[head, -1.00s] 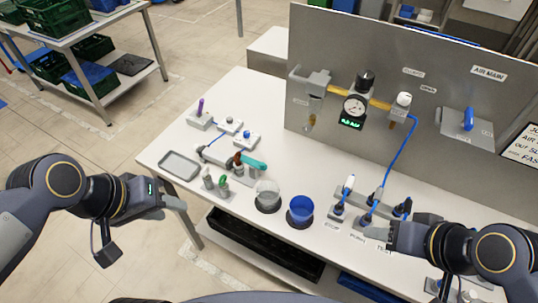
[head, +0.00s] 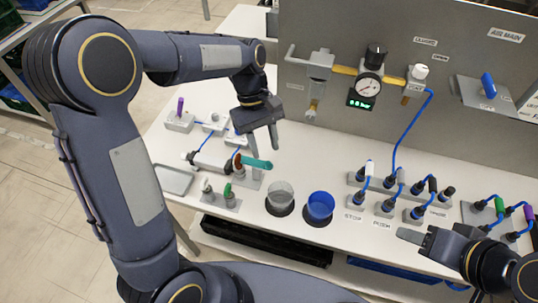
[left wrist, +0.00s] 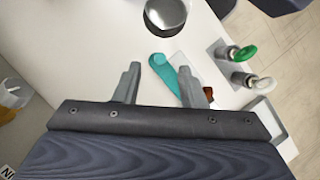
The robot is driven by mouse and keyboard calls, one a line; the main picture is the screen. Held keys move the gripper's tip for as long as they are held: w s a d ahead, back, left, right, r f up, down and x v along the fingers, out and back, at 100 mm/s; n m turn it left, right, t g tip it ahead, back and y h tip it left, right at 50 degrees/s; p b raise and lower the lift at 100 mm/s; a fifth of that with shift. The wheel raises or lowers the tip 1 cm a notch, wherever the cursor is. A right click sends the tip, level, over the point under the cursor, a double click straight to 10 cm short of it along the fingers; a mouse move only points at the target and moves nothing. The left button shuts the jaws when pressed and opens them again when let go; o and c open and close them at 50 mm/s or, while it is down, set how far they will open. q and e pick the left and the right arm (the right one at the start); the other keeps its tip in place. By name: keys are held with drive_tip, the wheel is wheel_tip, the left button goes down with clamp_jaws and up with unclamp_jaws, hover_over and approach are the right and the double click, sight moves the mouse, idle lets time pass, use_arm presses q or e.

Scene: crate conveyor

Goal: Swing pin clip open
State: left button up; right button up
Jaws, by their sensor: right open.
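A teal elongated piece (head: 257,163), which may be the pin clip, lies on the table beside a brown-red knob (head: 238,165) and a grey cylinder fixture (head: 212,160). I cannot tell how the clip is hinged or whether it is open. My left gripper (head: 262,138) hangs above and behind the teal piece, fingers apart, pointing down. In the left wrist view the teal piece (left wrist: 165,72) shows below and between the open fingers (left wrist: 161,84), with nothing held. My right gripper (head: 412,237) is open at the table's front right, away from the clip.
Small green-topped and white-topped fittings (head: 229,193) stand in front. A grey tray (head: 174,179) lies left. The upright panel (head: 440,75) with gauge and valves rises behind.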

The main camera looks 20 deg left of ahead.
sight(268, 163)
use_arm(q)
drive_tip(key=shift+x, duration=2.15)
drive_tip(key=shift+a, duration=0.1)
clamp_jaws()
